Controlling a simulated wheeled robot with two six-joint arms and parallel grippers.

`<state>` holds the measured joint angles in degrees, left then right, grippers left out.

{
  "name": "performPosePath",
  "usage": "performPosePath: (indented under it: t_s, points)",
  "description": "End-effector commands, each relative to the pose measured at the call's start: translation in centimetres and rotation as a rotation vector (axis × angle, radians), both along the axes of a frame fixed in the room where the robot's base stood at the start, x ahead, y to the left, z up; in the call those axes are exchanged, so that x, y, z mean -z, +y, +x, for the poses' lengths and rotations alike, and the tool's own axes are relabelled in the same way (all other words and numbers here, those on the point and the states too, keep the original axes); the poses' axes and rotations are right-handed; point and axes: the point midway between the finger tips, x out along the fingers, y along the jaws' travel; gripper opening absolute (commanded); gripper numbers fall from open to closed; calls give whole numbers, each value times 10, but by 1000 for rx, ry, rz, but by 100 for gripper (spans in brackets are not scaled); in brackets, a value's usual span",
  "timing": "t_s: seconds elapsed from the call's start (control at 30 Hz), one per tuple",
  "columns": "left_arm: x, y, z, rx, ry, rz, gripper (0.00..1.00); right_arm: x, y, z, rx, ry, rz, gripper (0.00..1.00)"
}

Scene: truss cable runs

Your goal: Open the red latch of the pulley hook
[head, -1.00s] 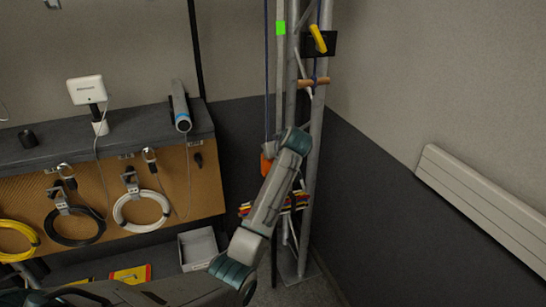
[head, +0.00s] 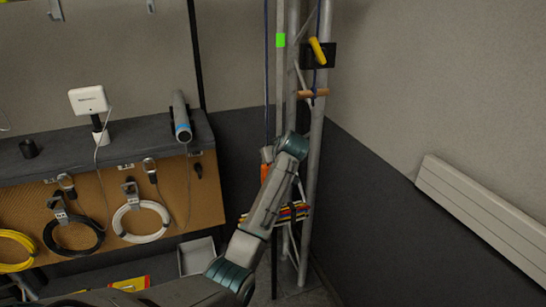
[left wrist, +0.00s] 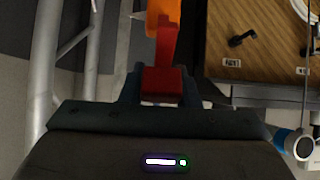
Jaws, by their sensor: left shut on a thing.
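The pulley hook's orange body (left wrist: 160,14) shows at the top of the left wrist view, with its red latch (left wrist: 166,45) extending from it toward me. My left gripper (left wrist: 162,84) is shut on the wide red end of the latch, which sits between its two fingers. In the head view the orange of the hook (head: 264,172) shows as a small patch beside my left arm, in front of the truss. My arm link hides much of the hook and my fingers there. My right gripper is in neither view.
The metal truss (head: 317,130) stands behind my arm, with a blue rope, a yellow cleat (head: 317,50) and a wooden rod (head: 313,93). Coloured cables (head: 293,212) cross it lower down. A pegboard bench (head: 110,190) with coiled cables is at left. A wall radiator (head: 485,215) is at right.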

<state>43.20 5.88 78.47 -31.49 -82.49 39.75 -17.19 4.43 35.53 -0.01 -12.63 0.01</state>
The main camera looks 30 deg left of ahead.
Motion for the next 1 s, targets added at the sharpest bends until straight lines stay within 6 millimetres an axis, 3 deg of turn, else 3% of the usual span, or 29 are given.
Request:
performPosePath:
  t_s: [0.57, 0.6, 0.67, 1.0]
  points:
    - [3, 1, -1, -1, 5, 2, 0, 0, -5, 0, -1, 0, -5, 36]
    - [3, 1, -1, -1, 6, 1, 37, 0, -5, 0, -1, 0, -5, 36]
    - [3, 1, -1, -1, 6, 1, 48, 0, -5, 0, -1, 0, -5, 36]
    - [0, -2, -1, 0, 2, 0, 51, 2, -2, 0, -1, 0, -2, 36]
